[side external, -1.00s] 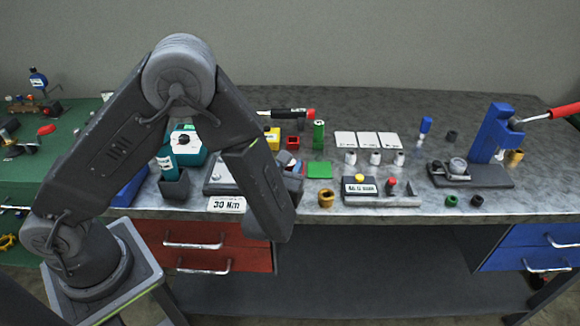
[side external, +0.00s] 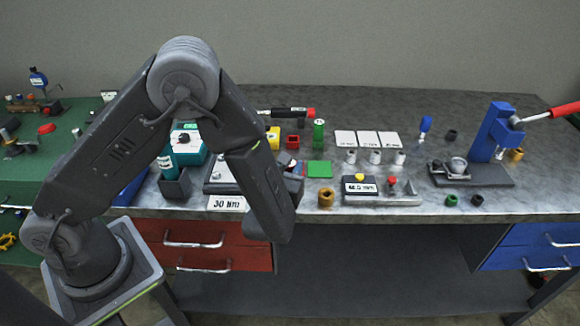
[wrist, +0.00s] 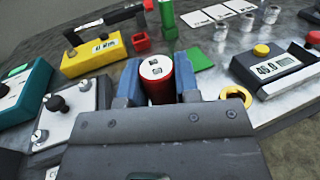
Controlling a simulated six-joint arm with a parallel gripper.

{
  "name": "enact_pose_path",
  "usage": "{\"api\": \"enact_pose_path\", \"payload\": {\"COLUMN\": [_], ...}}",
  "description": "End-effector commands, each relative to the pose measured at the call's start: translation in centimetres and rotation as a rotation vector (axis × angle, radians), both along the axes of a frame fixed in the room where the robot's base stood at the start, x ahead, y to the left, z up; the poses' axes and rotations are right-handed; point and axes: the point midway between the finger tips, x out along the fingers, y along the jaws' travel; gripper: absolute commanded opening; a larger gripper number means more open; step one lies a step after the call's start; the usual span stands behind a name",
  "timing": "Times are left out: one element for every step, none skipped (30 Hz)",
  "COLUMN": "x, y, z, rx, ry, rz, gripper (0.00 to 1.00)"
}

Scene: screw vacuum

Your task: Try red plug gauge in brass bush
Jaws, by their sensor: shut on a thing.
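My gripper (wrist: 158,88) has blue fingers and is shut on the red plug gauge (wrist: 160,86), a red cylinder with a white top marked with dark print. The gauge looks upright between the fingers. The brass bush (wrist: 236,96) is a yellow ring lying to the right of the gripper in the wrist view, apart from the gauge. In the side external view the bush (side external: 326,197) stands near the front edge of the bench, just right of my arm's end. There my arm mostly hides the fingers and the gauge.
A display unit with a yellow button (side external: 361,186) stands right of the bush. A green pad (side external: 319,169), green gauge (side external: 318,134) and red block (side external: 293,141) are behind. A yellow meter (wrist: 94,55) and grey box (wrist: 60,118) lie left in the wrist view.

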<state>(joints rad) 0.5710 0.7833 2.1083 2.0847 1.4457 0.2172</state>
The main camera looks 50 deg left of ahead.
Motion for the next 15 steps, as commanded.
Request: {"api": "enact_pose_path", "payload": {"x": [0.02, 0.02, 0.02, 0.02, 0.02, 0.02, 0.02, 0.02, 0.02, 0.02, 0.02, 0.02, 0.02, 0.02, 0.02], "y": [-0.01, -0.01, -0.01, -0.01, -0.01, -0.01, -0.01, -0.01, -0.01, -0.01, -0.01, -0.01, -0.01, -0.01, -0.01], "z": [-0.07, -0.11, -0.16, -0.2, -0.24, -0.29, -0.33, -0.37, -0.43, -0.47, -0.51, -0.58, -0.62, -0.67, -0.73], "rx": [0.0, 0.0, 0.0, 0.0, 0.0, 0.0, 0.0, 0.0, 0.0, 0.0, 0.0, 0.0, 0.0, 0.0, 0.0], "ry": [-0.001, -0.001, -0.001, -0.001, -0.001, -0.001, -0.001, -0.001, -0.001, -0.001, -0.001, -0.001, -0.001, -0.001, -0.001], "rz": [0.0, 0.0, 0.0, 0.0, 0.0, 0.0, 0.0, 0.0, 0.0, 0.0, 0.0, 0.0, 0.0, 0.0, 0.0], "gripper": [0.04, 0.04, 0.04, 0.04, 0.04, 0.04, 0.04, 0.04, 0.04, 0.04, 0.04, 0.04, 0.04, 0.04, 0.04]}}
